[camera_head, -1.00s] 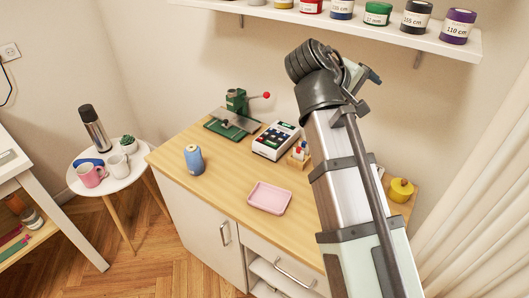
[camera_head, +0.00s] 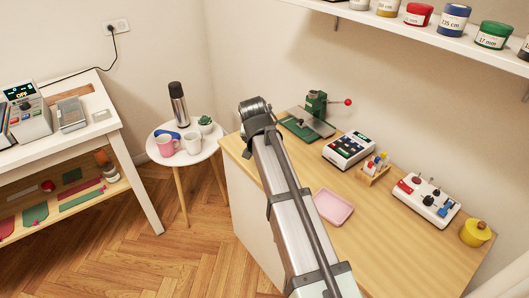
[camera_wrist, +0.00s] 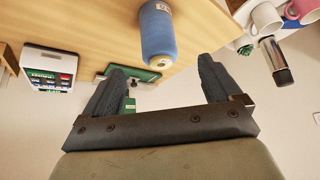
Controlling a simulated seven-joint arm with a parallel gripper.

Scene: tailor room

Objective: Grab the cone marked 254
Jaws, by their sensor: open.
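A blue cone of thread (camera_wrist: 158,38) stands on the wooden worktop (camera_wrist: 95,38), seen upside down in the wrist view. A pale label shows near its far end, but its marking is too small to read. My gripper (camera_wrist: 162,63) is open and empty, with its two dark fingers spread apart. The cone is beyond the fingertips, roughly between them in the picture; I see no contact. In the head view my arm covers the cone and the gripper.
On the worktop (camera_head: 400,240) are a pink tray (camera_head: 333,207), a green press (camera_head: 312,115), a button device (camera_head: 349,150), a switch box (camera_head: 428,200) and a yellow pot (camera_head: 475,233). A round side table (camera_head: 160,157) holds mugs, a flask (camera_head: 179,103) and a plant.

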